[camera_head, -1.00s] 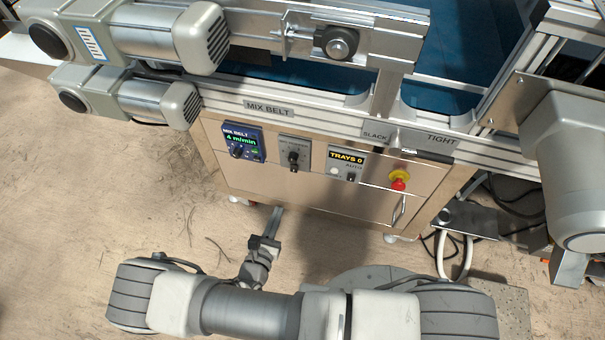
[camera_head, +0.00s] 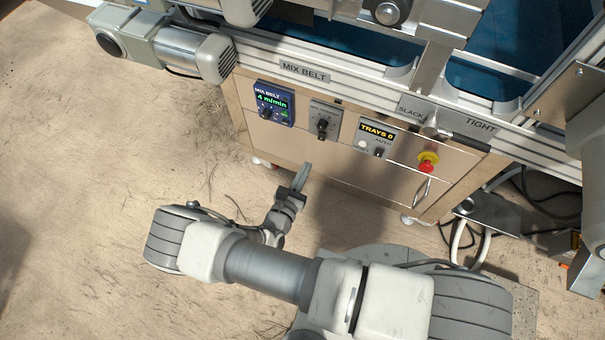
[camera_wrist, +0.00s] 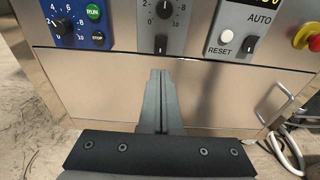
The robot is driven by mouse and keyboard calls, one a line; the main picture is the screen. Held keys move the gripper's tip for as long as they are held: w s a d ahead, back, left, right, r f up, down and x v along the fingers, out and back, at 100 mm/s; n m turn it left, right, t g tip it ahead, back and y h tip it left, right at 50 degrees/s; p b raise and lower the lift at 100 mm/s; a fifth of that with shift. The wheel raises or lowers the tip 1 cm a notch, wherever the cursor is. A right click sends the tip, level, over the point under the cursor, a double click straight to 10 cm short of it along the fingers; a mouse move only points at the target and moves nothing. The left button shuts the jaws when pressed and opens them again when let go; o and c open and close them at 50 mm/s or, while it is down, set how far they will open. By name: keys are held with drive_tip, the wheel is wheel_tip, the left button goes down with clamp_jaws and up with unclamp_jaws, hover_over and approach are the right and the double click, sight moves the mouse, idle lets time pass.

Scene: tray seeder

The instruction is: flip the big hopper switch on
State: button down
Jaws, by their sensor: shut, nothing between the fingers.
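A grey control panel (camera_head: 324,112) in the middle of the cabinet front carries a dark dial and a small black switch below it. In the wrist view the dial (camera_wrist: 164,9) is cut by the top edge, and the black switch (camera_wrist: 160,43) shows beneath it. The panel's label is too small to read, so I cannot tell whether this is the hopper switch. My gripper (camera_head: 304,171) is shut and empty, in front of the cabinet and below this panel. In the wrist view its fingertips (camera_wrist: 158,75) appear just below the switch, not visibly touching it.
A blue mix belt panel (camera_head: 273,104) is left of the grey one. A trays panel (camera_head: 377,137) with a reset button and auto switch is to the right, then a red emergency button (camera_head: 427,165) and a handle (camera_head: 422,192). A rail (camera_head: 340,88) runs above. The floor at left is clear.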

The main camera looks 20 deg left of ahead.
sight(322, 136)
drive_tip(key=w+f+b, duration=0.1)
drive_tip(key=w+b, duration=0.1)
drive_tip(key=w, duration=0.7)
drive_tip(key=shift+w+d, duration=0.25)
drive_tip(key=shift+d, duration=0.15)
drive_tip(key=shift+f, duration=0.1)
drive_tip(key=shift+w, duration=0.15)
drive_tip(key=shift+f, duration=0.1)
